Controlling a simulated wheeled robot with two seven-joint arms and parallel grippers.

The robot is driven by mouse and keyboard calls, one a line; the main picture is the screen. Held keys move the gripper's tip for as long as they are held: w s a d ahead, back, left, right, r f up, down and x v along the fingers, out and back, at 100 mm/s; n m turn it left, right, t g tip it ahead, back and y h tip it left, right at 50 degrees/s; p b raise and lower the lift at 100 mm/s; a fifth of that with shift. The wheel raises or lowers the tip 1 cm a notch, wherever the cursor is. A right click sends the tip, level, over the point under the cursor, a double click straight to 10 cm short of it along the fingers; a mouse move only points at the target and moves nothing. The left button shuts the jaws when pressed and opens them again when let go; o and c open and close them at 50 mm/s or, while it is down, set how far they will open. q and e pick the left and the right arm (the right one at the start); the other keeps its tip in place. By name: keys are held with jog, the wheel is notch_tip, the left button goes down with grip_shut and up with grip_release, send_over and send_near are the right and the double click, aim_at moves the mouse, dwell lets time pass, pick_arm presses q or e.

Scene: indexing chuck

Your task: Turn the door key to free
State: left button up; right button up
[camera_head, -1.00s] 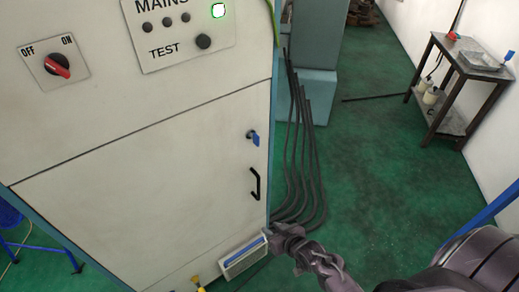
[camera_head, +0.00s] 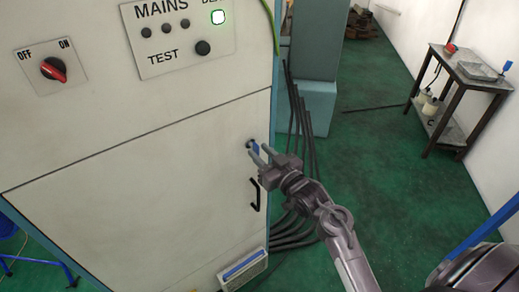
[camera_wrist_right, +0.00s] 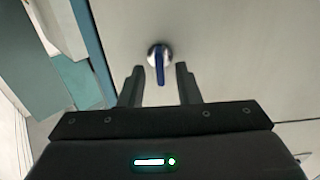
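The door key (camera_head: 254,148) has a blue grip and sits in a round silver lock on the cabinet door (camera_head: 130,190). In the right wrist view the key (camera_wrist_right: 159,64) hangs straight down from the lock, between and just beyond the fingertips. My right gripper (camera_head: 261,152) is at the key in the head view, its fingers apart. In the right wrist view the gripper (camera_wrist_right: 158,72) is open, with a gap on both sides of the key. Whether the fingertips reach past the key's end is hard to tell. My left gripper is not in view.
A black door handle (camera_head: 256,195) is just below the key, close to my right gripper. The panel above carries a red rotary switch (camera_head: 53,69) and a black test button (camera_head: 202,48). Black cables (camera_head: 305,130) run down beside the cabinet. A side table (camera_head: 470,75) stands far right.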

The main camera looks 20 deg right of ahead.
jog(key=shift+w+a, duration=0.15)
jog(key=shift+w, duration=0.4)
grip_shut()
